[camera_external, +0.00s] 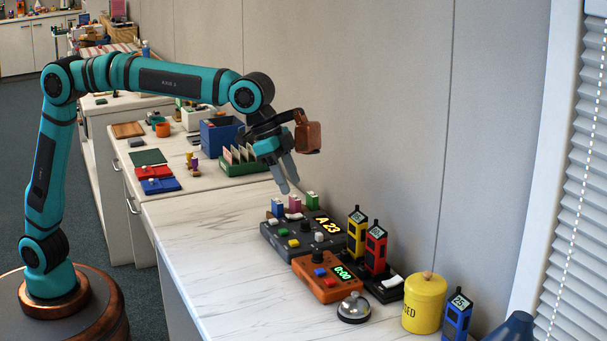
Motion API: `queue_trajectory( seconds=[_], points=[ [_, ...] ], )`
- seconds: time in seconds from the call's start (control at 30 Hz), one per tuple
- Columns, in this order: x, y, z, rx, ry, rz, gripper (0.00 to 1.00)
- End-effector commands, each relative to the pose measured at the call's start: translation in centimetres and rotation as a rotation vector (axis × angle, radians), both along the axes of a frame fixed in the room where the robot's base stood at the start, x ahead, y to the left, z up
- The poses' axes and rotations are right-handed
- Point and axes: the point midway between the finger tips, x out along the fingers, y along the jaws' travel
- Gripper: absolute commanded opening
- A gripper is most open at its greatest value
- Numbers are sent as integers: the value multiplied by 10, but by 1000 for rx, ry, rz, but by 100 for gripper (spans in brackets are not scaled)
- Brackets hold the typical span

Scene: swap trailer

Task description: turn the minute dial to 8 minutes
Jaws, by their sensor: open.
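An orange timer box (322,287) lies on the white marbled counter. Its lit display (343,272) reads 0:00. A black round knob (318,256) stands at its back left and looks like the minute dial; its marking is too small to read. A blue button (320,272) and a red button (331,283) sit in front of the display. My gripper (290,187) is open and empty, fingers pointing down, in the air above and behind the box, to the left of it. It is apart from the knob.
A dark grey console (283,242) showing A 23, with its own black knob, stands behind the timer. Yellow and red (375,248) handheld devices stand close on its right. A silver bell (354,308) sits in front.

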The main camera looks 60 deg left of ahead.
Motion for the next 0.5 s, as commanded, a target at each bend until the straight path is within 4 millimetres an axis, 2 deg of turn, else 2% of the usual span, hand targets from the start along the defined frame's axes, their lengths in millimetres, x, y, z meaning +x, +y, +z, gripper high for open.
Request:
queue_trajectory(
  seconds=[0.27,0.5],
  points=[
    [3,-11,-18,9,9,-8,47],
    [13,-22,-55,10,10,-8,47]
  ],
)
